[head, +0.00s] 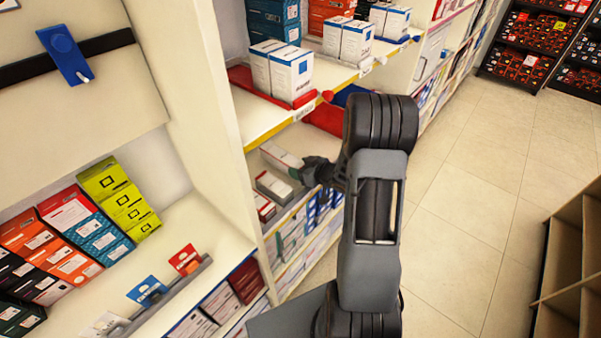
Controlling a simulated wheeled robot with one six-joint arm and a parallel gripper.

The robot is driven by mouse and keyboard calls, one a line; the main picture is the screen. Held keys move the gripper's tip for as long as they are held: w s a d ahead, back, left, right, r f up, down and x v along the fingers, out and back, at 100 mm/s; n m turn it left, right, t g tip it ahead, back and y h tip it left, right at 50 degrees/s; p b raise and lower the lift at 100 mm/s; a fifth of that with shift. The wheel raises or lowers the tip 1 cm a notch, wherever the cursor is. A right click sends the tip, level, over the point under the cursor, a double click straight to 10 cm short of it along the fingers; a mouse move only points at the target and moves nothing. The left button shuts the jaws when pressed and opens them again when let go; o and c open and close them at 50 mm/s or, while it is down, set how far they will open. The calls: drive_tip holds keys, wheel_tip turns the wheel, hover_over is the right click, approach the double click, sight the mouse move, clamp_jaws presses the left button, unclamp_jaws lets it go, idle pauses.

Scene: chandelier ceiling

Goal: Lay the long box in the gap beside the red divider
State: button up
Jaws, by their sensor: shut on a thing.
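My gripper (304,172) is shut on the near end of a long pale box (279,156) with a small green patch. It holds the box at the middle shelf (256,160) of the bay. Whether the box touches the shelf I cannot tell. A red divider strip (302,101) with a rounded front end runs beside white boxes on the shelf above. Another red piece (325,119) shows behind my arm, partly hidden. I cannot tell which one bounds the gap, and the gap itself is not clearly seen.
A grey-white box (273,187) and a red-and-white box (264,206) lie just in front of the held box. White boxes with blue edges (281,69) stand above. An upright shelf panel (205,120) is to the left. Open floor (470,190) lies right of my arm.

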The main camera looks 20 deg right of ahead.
drive_tip(key=shift+d+f, duration=0.1)
drive_tip(key=shift+f, duration=0.8)
drive_tip(key=shift+f, duration=0.2)
drive_tip(key=o, duration=1)
